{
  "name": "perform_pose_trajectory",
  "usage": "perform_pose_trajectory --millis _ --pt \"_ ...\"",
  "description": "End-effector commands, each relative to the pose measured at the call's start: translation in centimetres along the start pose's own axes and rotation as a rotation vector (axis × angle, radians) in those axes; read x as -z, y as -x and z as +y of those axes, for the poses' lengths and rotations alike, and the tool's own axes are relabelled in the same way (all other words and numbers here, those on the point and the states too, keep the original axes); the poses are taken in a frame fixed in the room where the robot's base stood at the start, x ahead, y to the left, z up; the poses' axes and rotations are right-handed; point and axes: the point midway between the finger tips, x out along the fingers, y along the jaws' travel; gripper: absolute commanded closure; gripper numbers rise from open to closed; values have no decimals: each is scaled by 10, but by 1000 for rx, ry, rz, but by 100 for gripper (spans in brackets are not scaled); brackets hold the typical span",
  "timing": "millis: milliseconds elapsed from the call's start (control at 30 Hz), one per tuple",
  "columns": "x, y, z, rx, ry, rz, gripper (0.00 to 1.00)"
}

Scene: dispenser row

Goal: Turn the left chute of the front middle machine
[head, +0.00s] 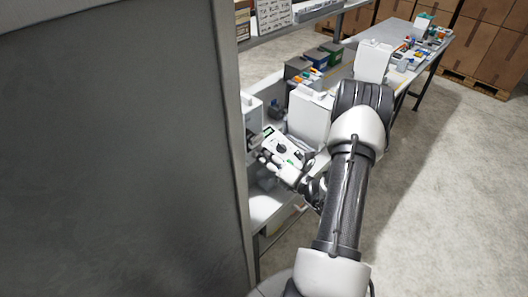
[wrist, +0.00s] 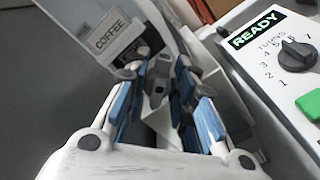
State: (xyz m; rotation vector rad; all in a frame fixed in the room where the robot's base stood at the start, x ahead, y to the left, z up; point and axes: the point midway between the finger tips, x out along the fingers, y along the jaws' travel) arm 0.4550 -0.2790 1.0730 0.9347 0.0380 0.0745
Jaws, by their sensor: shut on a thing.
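The white control panel with a green READY display, a black TURNS dial and a green button (wrist: 310,103) fills the right of the wrist view. In the head view this panel (head: 283,147) is in front of a white machine body (head: 310,117). My gripper (wrist: 160,72) has its blue-padded fingers beside the panel, closed around a small grey part (wrist: 157,88), seemingly the left chute. The fingers hide most of that part, so its turn angle cannot be told. In the head view my gripper (head: 268,159) is partly hidden at the panel's left edge.
A COFFEE label (wrist: 107,34) is on a container left of the fingers. A large dark grey panel (head: 110,150) blocks the left of the head view. More machines, including a white one (head: 373,62), and small items line the bench. The floor at right is clear.

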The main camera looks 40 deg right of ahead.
Motion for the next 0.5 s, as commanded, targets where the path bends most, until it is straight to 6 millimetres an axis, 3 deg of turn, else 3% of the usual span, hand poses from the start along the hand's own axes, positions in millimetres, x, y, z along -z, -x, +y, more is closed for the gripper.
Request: perform_pose_trajectory --millis 500 --pt "0 0 -4 0 -489 -1 100"
